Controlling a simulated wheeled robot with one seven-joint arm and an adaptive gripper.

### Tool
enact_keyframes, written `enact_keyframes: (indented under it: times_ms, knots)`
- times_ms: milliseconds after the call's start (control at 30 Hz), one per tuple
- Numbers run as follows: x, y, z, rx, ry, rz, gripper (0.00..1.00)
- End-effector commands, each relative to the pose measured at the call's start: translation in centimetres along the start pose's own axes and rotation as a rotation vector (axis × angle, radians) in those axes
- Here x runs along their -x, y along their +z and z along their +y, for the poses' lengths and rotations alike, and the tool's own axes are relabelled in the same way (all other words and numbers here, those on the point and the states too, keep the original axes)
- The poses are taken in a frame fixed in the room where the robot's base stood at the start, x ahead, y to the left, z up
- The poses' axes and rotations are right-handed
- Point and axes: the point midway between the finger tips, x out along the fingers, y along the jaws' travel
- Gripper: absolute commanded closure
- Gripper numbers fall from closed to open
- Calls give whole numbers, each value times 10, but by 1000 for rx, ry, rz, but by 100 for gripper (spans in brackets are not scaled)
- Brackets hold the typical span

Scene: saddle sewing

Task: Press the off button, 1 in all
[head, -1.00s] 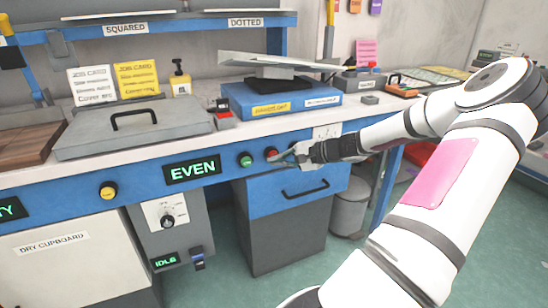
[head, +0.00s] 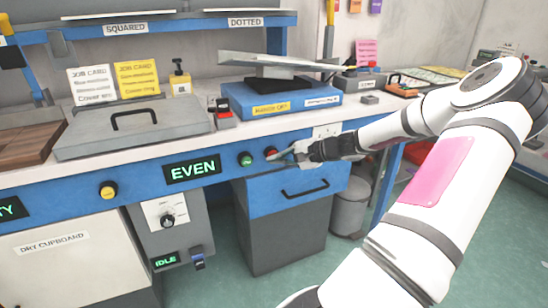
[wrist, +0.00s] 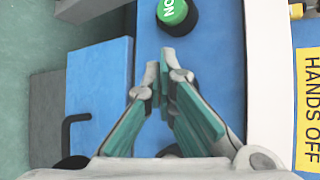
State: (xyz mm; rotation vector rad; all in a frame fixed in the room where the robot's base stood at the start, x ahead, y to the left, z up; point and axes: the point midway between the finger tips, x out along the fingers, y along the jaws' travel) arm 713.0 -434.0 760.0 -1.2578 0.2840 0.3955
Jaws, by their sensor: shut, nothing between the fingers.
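The off button is taken to be the red button (head: 271,153) on the blue front rail of the bench, right of the green button (head: 246,159). The green button also shows in the wrist view (wrist: 173,11), lettered ON. My gripper (head: 281,156) is shut and empty, its tips close to the red button in the head view; I cannot tell whether they touch it. In the wrist view my gripper's fingertips (wrist: 160,72) lie over the blue rail just below the green button, and no red shows there.
A lit EVEN display (head: 192,170) and a yellow button (head: 108,190) sit farther left on the rail. A drawer unit (head: 290,215) with a black handle stands below the buttons. A yellow HANDS OFF label (wrist: 308,108) lies right of the rail in the wrist view.

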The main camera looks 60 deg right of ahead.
Motion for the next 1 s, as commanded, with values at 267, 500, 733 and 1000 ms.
enact_keyframes:
  times_ms: [267, 500, 733, 1000]
  knots:
    - [-2, -2, -2, 0, 0, 0, 100]
    - [-3, -3, -2, 0, -1, 1, 100]
    - [-2, -2, -2, 0, 0, 1, 100]
    - [7, 4, 4, -1, -1, 2, 100]
